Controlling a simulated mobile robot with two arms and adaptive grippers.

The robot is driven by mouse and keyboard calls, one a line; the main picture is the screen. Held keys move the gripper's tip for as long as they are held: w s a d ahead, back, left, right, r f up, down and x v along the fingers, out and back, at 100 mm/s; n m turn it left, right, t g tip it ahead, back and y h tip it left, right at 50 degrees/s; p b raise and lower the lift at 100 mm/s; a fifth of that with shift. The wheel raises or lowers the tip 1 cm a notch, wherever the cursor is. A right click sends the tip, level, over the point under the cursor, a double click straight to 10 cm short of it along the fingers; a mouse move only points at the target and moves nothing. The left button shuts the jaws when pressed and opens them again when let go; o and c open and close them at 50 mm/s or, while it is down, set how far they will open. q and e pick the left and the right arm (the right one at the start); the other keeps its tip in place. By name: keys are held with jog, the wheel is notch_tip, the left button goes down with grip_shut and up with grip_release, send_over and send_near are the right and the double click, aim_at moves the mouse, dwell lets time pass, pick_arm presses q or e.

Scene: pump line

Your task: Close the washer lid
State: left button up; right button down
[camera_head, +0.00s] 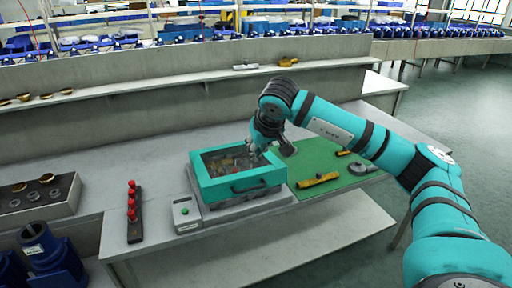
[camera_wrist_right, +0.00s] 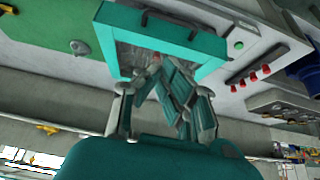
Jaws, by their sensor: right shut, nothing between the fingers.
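The washer (camera_head: 240,206) stands on the bench, a grey base under a teal lid (camera_head: 240,189). The lid is a teal frame with a see-through window and a dark handle on its front face. It lies low over the base and looks down or nearly so; I cannot tell if a small gap is left. Several parts show dimly through the window. My right gripper (camera_head: 257,150) is shut and empty, at the lid's back right edge; contact is unclear. The lid also shows in the wrist view (camera_wrist_right: 158,32), beyond the fingers. My left gripper is not in view.
A grey box with a green button (camera_head: 186,214) stands left of the washer. Further left is a dark strip with red knobs (camera_head: 132,212). A green mat (camera_head: 318,160) with yellow tools (camera_head: 318,180) lies on the right. A raised shelf (camera_head: 140,95) runs behind.

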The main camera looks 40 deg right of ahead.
jog(key=shift+g, duration=0.6)
jog(key=p+x, duration=0.2)
jog(key=x, duration=0.2)
jog(key=p+x, duration=0.2)
jog(key=x, duration=0.2)
jog(key=p+x, duration=0.3)
jog(key=x, duration=0.1)
jog(key=shift+s+a+f, duration=0.1)
jog(key=shift+s+a, duration=0.05)
jog(key=shift+s, duration=0.2)
jog(key=shift+s+f, duration=0.1)
jog(key=shift+f, duration=0.15)
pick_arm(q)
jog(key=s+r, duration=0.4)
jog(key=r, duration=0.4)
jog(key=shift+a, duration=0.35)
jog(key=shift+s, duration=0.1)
